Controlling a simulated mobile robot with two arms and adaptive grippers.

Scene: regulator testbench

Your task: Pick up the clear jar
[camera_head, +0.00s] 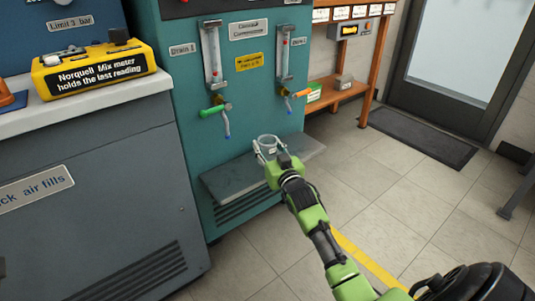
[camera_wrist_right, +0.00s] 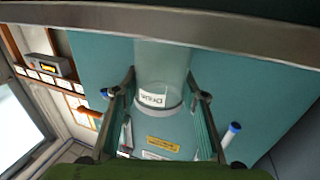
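The clear jar (camera_head: 268,142) is a small see-through cylinder above the grey ledge of the teal cabinet. In the right wrist view the jar (camera_wrist_right: 161,72) shows between my fingers, with a pale label and a greyish ring at one end. My right gripper (camera_head: 266,149) reaches in from the lower right, its fingers spread on either side of the jar. In the right wrist view the right gripper (camera_wrist_right: 160,82) looks open, with narrow gaps beside the jar's ring; contact at the fingertips is unclear. My left gripper is not in view.
The ledge (camera_head: 240,180) juts from the cabinet (camera_head: 180,95). Above it hang a green-handled tap (camera_head: 215,111) and an orange-handled tap (camera_head: 300,93). A yellow meter (camera_head: 95,70) sits on the left counter. The floor at right is open, with a dark mat (camera_head: 420,135) by the door.

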